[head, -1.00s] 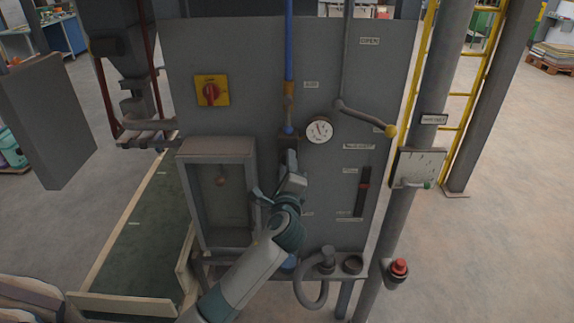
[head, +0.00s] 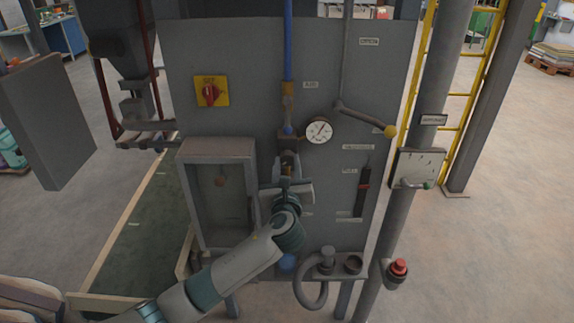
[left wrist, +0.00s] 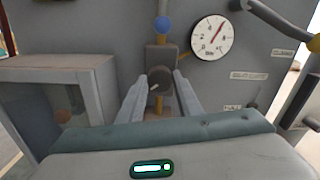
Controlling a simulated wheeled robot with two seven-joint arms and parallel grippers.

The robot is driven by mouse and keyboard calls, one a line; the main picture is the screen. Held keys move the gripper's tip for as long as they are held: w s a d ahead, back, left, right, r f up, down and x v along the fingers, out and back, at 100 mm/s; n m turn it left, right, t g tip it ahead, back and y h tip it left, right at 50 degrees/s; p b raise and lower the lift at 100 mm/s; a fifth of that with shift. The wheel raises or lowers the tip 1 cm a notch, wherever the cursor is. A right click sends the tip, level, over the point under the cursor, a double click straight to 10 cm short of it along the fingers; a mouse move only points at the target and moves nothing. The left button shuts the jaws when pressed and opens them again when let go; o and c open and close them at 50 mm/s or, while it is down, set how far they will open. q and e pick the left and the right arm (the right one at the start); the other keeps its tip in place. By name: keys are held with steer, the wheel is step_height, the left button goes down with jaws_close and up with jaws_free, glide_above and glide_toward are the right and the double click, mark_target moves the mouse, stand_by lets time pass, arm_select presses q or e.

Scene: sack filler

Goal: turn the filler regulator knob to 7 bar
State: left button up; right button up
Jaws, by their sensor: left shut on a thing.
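The regulator (head: 288,135) is a small brown block below the blue pipe on the grey filler panel (head: 230,55). In the left wrist view its dark round knob (left wrist: 159,78), with a pale mark, sits between the fingertips of my left gripper (left wrist: 158,84). My left gripper also shows in the head view (head: 287,160), shut on the knob, with its fingers partly covering it. The round white gauge (head: 319,130) is right of the regulator. In the left wrist view its red needle (left wrist: 217,37) points up and right; the numbers are too small to read. My right gripper is not in view.
A grey framed box (head: 214,150) stands out from the panel left of my gripper. A bent lever with a yellow ball (head: 390,131) hangs at the right. A red-and-yellow switch (head: 211,91) is at upper left. A hose (head: 310,292) loops below.

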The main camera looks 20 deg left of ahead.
arm_select(q)
steer(key=shift+r+m, duration=0.1)
steer(key=shift+m, duration=1.2)
steer(key=o, duration=1.1)
steer(key=shift+w, duration=0.1)
steer(key=shift+c, duration=0.2)
steer(key=shift+s+d+f+b, duration=0.1)
steer(key=shift+s+d+b, duration=0.1)
steer(key=shift+s, duration=0.15)
steer(key=shift+s+d+f+b, duration=0.1)
steer(key=shift+s+b, duration=0.05)
steer(key=shift+s, duration=0.2)
steer(key=b+v, duration=0.5)
steer(key=v, duration=1.1)
steer(key=shift+r, duration=0.15)
steer(key=shift+a, duration=0.1)
